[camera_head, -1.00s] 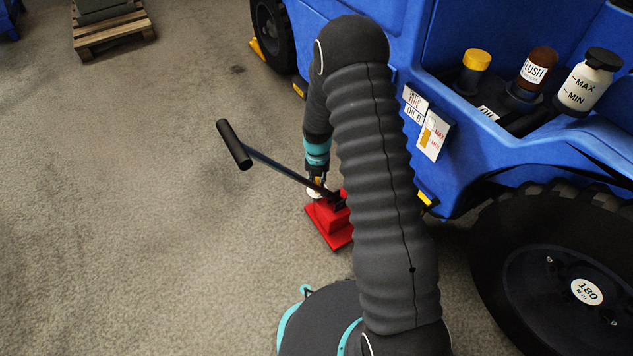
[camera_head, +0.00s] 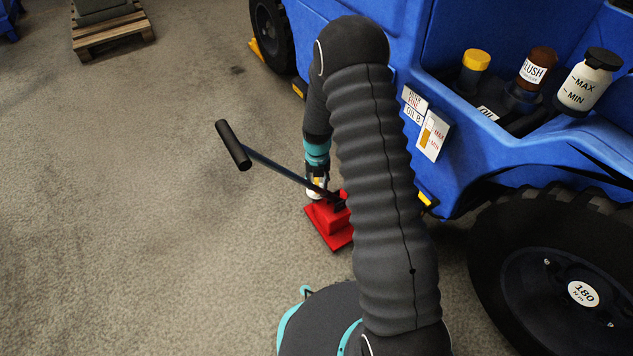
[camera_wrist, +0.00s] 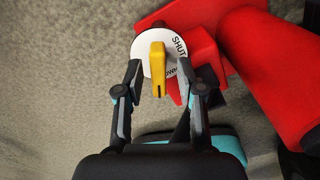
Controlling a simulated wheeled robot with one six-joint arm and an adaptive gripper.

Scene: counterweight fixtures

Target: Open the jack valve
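The jack (camera_head: 328,222) is red, with a long black-gripped handle (camera_head: 233,145), and stands on the floor beside the blue vehicle. In the wrist view, its valve is a yellow lever (camera_wrist: 157,66) on a round white dial (camera_wrist: 174,44) on the red body. The dial reads "SHUT" at the right; a second word below it is partly hidden. My gripper (camera_wrist: 161,70) is open, with one finger on each side of the yellow lever. A gap shows between each finger and the lever. In the head view, my arm hides part of the jack.
The blue vehicle (camera_head: 460,165) fills the right side, with a large black wheel (camera_head: 520,262) near the front. The jack handle slants up to the left of my wrist. The carpeted floor at left is clear up to a wooden pallet (camera_head: 112,38).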

